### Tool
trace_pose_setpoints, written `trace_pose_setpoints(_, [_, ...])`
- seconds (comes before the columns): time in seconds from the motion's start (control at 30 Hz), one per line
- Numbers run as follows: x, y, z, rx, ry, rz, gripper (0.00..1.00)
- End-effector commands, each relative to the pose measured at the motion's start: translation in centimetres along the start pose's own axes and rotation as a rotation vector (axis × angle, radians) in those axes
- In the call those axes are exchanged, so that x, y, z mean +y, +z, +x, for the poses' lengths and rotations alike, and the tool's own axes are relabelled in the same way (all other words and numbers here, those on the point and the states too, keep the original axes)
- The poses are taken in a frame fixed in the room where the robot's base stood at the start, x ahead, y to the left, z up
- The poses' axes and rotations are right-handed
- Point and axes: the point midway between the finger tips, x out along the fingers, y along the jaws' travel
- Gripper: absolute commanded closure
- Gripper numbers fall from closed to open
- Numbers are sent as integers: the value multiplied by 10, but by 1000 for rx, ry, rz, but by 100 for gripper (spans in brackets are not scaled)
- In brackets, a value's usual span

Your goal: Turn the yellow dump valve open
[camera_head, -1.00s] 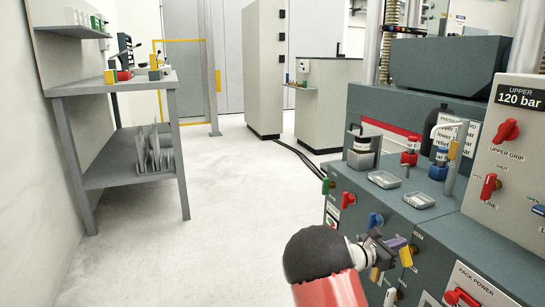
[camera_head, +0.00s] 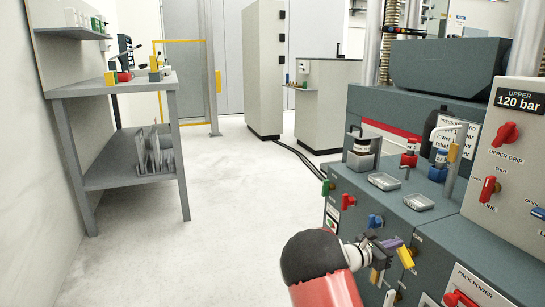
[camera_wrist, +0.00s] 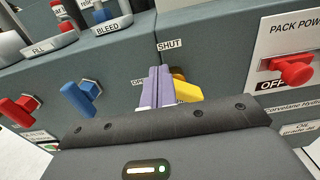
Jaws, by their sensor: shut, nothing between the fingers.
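The yellow dump valve handle (camera_head: 405,258) is on the front face of the dark cabinet. In the wrist view the yellow handle (camera_wrist: 187,89) shows just right of my fingers, slanting down to the right, its left part hidden behind them. A SHUT label (camera_wrist: 169,45) is above it, and a partly hidden label (camera_wrist: 138,80) is to its left. My gripper (camera_wrist: 155,86) has its purple fingers together and empty, beside the handle; I cannot tell whether they touch it. In the head view my gripper (camera_head: 391,243) is at the handle's upper left.
Blue (camera_wrist: 78,98) and red (camera_wrist: 18,110) valve handles stick out of the panel to the left. The red pack power switch (camera_wrist: 292,69) is to the right. The floor at left is open.

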Motion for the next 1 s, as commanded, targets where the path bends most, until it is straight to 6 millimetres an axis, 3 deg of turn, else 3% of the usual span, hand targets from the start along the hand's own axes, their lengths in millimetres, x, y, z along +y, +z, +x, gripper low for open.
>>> trace_pose_setpoints(0.37, [4, 8, -3, 1, 1, 0, 100])
trace_pose_setpoints(0.8, [4, 9, -52, 1, 2, -1, 100])
trace_pose_setpoints(1.0, [3, 8, -60, 0, 0, 0, 100])
